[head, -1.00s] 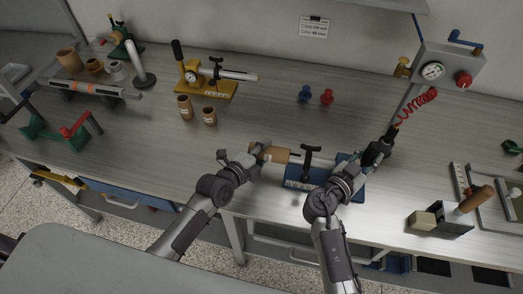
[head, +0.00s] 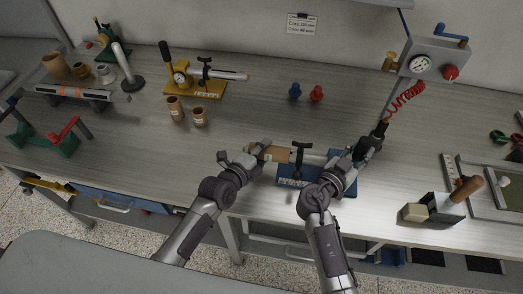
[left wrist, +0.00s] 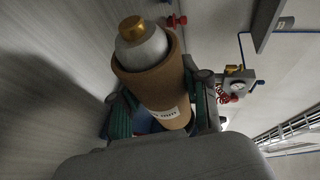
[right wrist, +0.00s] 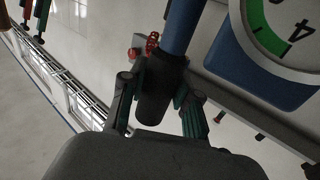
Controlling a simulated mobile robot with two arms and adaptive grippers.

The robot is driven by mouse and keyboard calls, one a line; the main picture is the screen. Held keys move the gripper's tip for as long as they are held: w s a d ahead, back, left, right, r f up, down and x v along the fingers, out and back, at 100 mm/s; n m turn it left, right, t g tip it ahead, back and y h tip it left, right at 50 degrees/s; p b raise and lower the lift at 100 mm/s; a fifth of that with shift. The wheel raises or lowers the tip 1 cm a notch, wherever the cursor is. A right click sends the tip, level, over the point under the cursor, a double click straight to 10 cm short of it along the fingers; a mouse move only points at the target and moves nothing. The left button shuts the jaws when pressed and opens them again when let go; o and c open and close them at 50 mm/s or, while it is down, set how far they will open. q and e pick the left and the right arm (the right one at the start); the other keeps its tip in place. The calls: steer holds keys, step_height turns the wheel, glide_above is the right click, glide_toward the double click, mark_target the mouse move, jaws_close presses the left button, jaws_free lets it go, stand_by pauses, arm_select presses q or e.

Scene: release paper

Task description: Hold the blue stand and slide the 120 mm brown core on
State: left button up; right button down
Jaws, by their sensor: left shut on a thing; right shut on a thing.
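The blue stand (head: 345,187) sits near the bench's front edge, with a light grey spindle (head: 311,159) pointing left and a black T-shaped lever (head: 301,148). The brown core (head: 270,152) is around the spindle; in the left wrist view the core (left wrist: 150,83) shows the spindle's grey end and brass tip (left wrist: 132,27) sticking out of it. My left gripper (head: 255,158) is shut on the core. My right gripper (right wrist: 157,92) is shut on the stand's dark grip (right wrist: 155,98) below a blue bar. The right arm hides part of the stand.
Two brown cores (head: 174,107) (head: 199,116) stand near the yellow stand (head: 197,88). Blue and red pegs (head: 294,91) (head: 317,93) stand farther back. A gauge box (head: 432,60) with a red coiled hose is at right. A dark block with a wooden handle (head: 466,188) is at front right.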

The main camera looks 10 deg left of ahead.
arm_select(q)
steer(key=shift+d+f, duration=0.15)
steer(key=shift+d, duration=0.75)
steer(key=o, duration=1.2)
steer(key=shift+a, duration=0.1)
steer(key=v, duration=1.2)
